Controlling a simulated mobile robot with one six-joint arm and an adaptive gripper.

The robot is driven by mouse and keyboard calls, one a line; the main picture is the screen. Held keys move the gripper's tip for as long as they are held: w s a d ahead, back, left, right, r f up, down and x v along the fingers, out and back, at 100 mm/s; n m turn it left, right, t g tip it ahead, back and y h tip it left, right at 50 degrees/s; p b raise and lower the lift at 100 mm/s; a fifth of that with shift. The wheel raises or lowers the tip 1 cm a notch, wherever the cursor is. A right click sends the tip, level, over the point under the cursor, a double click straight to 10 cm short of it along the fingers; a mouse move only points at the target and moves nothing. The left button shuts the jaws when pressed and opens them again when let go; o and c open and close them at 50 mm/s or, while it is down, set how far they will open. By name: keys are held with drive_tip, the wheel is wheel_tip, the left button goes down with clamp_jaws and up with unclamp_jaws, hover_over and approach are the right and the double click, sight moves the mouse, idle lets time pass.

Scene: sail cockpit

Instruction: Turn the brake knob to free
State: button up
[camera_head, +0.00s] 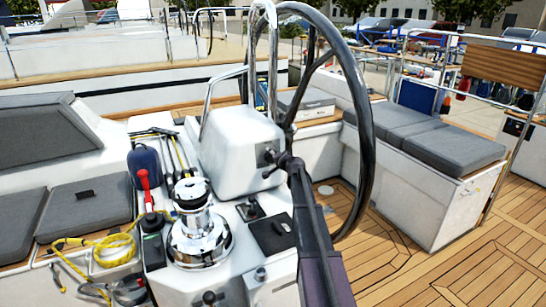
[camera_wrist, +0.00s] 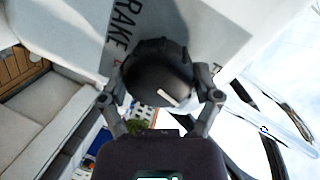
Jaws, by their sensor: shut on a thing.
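The brake knob (camera_wrist: 157,72) is round and black, with a short white mark near its edge. Part of another marking by the knob's left edge is hidden. My gripper (camera_wrist: 161,84) has a finger on each side of the knob and is shut on it. In the head view my gripper (camera_head: 277,163) reaches the side of the white steering pedestal (camera_head: 235,145), where the knob is mostly hidden by my gripper and arm.
The big steering wheel (camera_head: 362,120) stands close to the right of my arm. A chrome winch (camera_head: 197,235) with a red-handled tool (camera_head: 144,180) beside it stands at the left front. A yellow rope (camera_head: 115,245) lies farther left. A grey-cushioned bench (camera_head: 440,148) and open teak deck (camera_head: 400,265) are to the right.

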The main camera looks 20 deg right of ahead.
drive_tip(key=shift+a+n+h, duration=0.1)
drive_tip(key=shift+n+h, duration=0.3)
drive_tip(key=shift+n, duration=1)
drive_tip(key=o, duration=0.9)
drive_tip(key=shift+o, duration=0.2)
drive_tip(key=shift+s, duration=0.1)
